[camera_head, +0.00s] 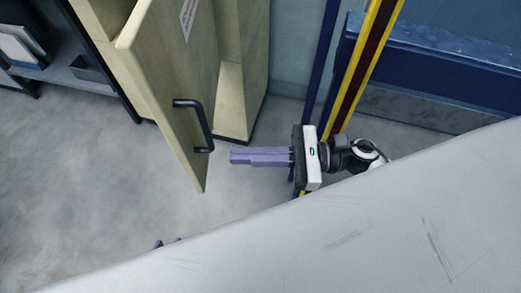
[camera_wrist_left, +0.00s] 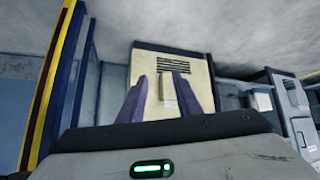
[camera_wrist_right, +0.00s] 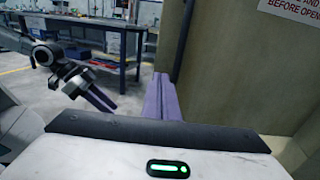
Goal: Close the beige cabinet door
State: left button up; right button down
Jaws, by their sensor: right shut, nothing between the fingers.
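The beige cabinet door (camera_head: 170,85) stands swung open at upper left in the head view, with a black bar handle (camera_head: 205,125) and a sign on the face I see. The beige cabinet body (camera_head: 245,65) is behind it. The door's signed face also fills the right of the right wrist view (camera_wrist_right: 260,70). My right gripper (camera_head: 232,157) is shut and empty, its purple fingers pointing left, just right of the handle without clear contact. My left gripper (camera_head: 168,243) shows only its fingertips in the head view. In the left wrist view its fingers (camera_wrist_left: 158,90) are spread and empty.
A dark shelf unit (camera_head: 75,75) stands at the far left. A yellow and dark post (camera_head: 362,70) and a blue bench (camera_head: 440,65) are at upper right. Grey floor (camera_head: 80,190) is clear below the door. A large pale surface covers the lower head view.

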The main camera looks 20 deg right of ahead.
aim_at(189, 156)
jog(key=p+x, duration=0.1)
jog(key=x, duration=0.5)
jog(key=shift+w+a+r, duration=0.1)
jog(key=shift+a+r, duration=0.05)
jog(key=shift+a, duration=0.15)
jog(key=shift+p+x, duration=0.4)
jog(key=shift+x, duration=0.35)
